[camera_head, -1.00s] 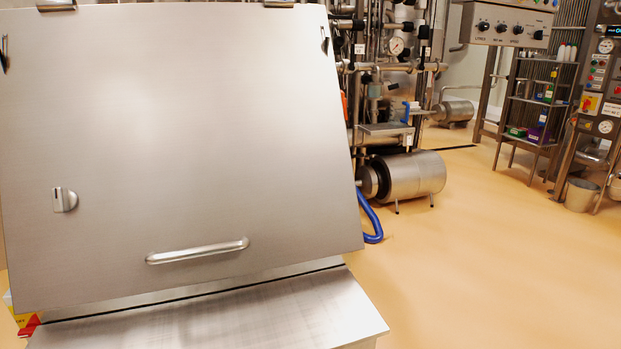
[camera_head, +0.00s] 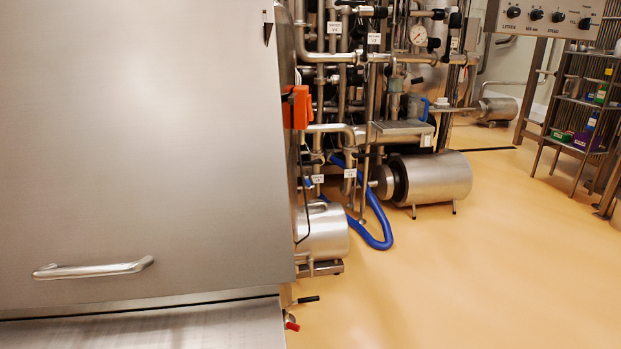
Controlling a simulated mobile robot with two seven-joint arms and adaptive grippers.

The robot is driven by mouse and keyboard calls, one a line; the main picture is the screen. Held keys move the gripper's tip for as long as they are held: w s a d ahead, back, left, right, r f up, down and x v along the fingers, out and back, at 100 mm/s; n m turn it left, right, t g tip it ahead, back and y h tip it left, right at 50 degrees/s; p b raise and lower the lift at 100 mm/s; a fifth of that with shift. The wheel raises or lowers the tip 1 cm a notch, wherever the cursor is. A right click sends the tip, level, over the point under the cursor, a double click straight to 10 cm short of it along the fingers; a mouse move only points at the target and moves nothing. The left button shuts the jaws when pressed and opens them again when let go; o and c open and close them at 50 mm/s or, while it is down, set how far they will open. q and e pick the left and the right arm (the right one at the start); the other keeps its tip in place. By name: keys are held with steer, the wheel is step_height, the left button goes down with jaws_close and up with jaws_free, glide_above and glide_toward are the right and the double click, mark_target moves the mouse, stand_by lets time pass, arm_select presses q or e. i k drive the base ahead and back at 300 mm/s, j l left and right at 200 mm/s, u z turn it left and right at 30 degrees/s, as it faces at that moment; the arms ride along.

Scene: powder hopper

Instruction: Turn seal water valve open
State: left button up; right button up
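Neither of my grippers is in view. A small valve with a black lever (camera_head: 304,300) sticks out past the right edge of the steel hopper (camera_head: 140,150), low down. Just below it is a red handle (camera_head: 291,326), partly hidden by the hopper's front. I cannot tell which of these, if either, is the seal water valve, and no readable label shows beside them. More pipes with white tags (camera_head: 374,38) stand behind, their lettering too small to read surely.
The hopper's closed lid with a bar handle (camera_head: 92,269) fills the left. Behind it are an orange box (camera_head: 297,107), a blue hose (camera_head: 378,220) and a steel pump motor (camera_head: 430,178). A shelf rack (camera_head: 580,115) stands at right. The orange floor (camera_head: 470,280) is clear.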

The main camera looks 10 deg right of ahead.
mark_target(308, 182)
steer(key=i+l+u, duration=0.25)
steer(key=l, duration=1.2)
steer(key=l+u, duration=0.2)
steer(key=l, duration=1.25)
